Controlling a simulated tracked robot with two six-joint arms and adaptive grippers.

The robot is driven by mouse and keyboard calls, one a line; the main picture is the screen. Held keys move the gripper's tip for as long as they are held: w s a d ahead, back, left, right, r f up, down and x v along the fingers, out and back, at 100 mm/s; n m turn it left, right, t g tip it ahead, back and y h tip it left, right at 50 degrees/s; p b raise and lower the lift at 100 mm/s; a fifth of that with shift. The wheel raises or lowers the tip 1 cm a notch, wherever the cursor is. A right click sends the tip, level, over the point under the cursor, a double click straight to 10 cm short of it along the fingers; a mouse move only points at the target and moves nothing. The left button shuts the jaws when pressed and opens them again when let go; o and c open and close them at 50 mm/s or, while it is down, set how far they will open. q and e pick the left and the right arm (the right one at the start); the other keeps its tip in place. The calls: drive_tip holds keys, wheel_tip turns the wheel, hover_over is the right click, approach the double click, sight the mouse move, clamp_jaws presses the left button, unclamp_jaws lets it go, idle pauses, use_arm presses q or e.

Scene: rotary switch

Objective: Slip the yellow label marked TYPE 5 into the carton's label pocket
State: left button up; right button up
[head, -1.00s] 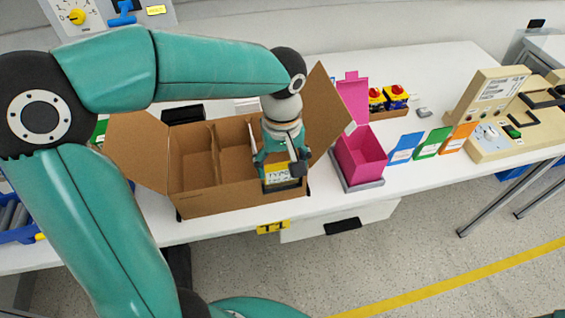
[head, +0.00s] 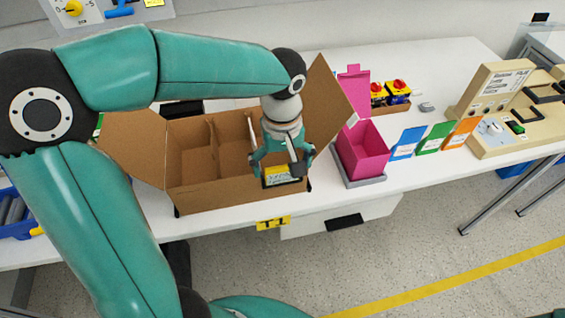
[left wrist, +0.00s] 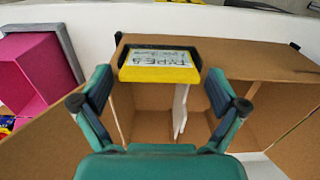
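The yellow label marked TYPE 5 (head: 281,174) sits in the black label pocket on the front wall of the open cardboard carton (head: 225,199). In the left wrist view the label (left wrist: 160,73) shows its yellow edge and white printed face, with the black pocket (left wrist: 124,56) at both its sides. How deep it sits is hard to tell. My left gripper (head: 282,158) is open above the label. In the left wrist view the two fingers of my left gripper (left wrist: 158,93) stand wide apart with nothing between them. My right gripper is not in view.
The carton's right flap (head: 327,105) stands up close beside my left gripper. A pink box (head: 362,150) stands right of the carton, then blue (head: 407,142), green and orange cards. A beige device (head: 490,105) is farther right.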

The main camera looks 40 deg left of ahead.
use_arm(q)
drive_tip(key=shift+r, duration=0.1)
wheel_tip(320, 180, up, 12)
idle(0.7)
drive_tip(key=shift+f, duration=0.2)
